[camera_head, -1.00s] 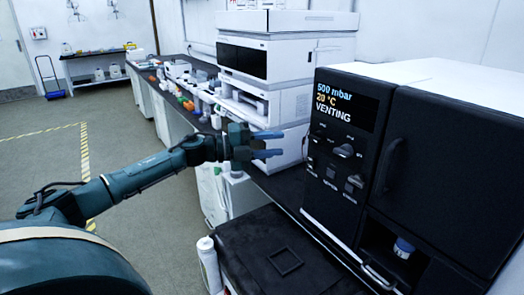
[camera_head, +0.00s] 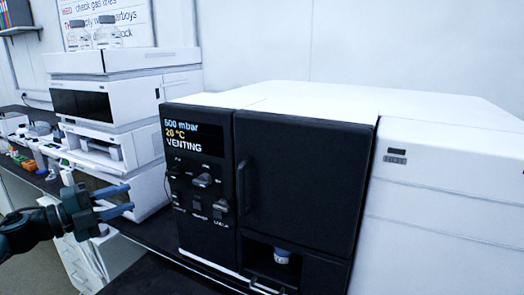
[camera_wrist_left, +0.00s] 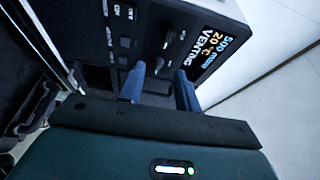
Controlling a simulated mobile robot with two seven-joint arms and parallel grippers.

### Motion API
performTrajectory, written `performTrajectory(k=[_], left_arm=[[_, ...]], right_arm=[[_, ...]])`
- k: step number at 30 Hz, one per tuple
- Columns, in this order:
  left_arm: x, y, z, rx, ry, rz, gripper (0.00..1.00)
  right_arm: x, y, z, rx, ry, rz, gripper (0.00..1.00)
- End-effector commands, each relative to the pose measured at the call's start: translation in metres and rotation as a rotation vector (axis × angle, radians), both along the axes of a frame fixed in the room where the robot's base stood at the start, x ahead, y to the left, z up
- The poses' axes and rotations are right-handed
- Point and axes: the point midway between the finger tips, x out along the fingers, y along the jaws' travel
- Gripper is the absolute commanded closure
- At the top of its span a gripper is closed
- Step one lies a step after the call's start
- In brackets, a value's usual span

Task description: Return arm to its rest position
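My left gripper (camera_head: 122,199) is at the lower left of the head view, in front of the white stacked instrument. Its two blue fingers are apart with nothing between them. In the left wrist view the fingers (camera_wrist_left: 158,88) point toward the black control panel (camera_wrist_left: 150,30) and look apart from it. My right gripper does not show in either view.
A black-fronted oven (camera_head: 295,180) with a "VENTING" display stands in the middle, a blue-capped bottle (camera_head: 281,257) in its lower recess. The white instrument stack (camera_head: 128,100) stands left of it, with bottles on top. Small coloured items (camera_head: 28,163) lie on the bench at far left.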

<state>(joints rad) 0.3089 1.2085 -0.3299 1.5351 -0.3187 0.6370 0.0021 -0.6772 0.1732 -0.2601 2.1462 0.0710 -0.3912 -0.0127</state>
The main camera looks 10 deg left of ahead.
Motion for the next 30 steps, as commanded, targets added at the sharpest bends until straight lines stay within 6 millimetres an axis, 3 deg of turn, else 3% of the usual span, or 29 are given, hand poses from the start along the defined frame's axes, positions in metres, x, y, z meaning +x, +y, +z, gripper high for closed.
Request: performTrajectory(k=[5,8,12,15,18,21,25,30], left_arm=[[-0.014,-0.065,-0.08,-0.265,0.179,0.066,0.67],[-0.042,-0.11,-0.135,-0.472,0.349,0.166,0.67],[-0.101,-0.165,-0.198,-0.744,0.626,0.356,0.67],[-0.149,-0.196,-0.23,-0.903,0.826,0.503,0.67],[-0.192,-0.218,-0.249,-1.019,0.993,0.632,0.67],[-0.223,-0.233,-0.259,-1.091,1.109,0.723,0.67],[-0.241,-0.242,-0.264,-1.132,1.181,0.78,0.67],[-0.244,-0.243,-0.266,-1.136,1.193,0.788,0.67]], right_arm=[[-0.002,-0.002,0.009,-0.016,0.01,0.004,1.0],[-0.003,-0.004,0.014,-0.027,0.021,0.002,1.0],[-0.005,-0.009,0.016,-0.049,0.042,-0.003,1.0],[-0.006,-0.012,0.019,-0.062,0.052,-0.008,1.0],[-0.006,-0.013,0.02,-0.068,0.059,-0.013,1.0],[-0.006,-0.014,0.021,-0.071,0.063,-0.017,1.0],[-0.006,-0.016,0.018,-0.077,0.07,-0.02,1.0],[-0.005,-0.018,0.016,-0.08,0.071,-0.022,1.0]])
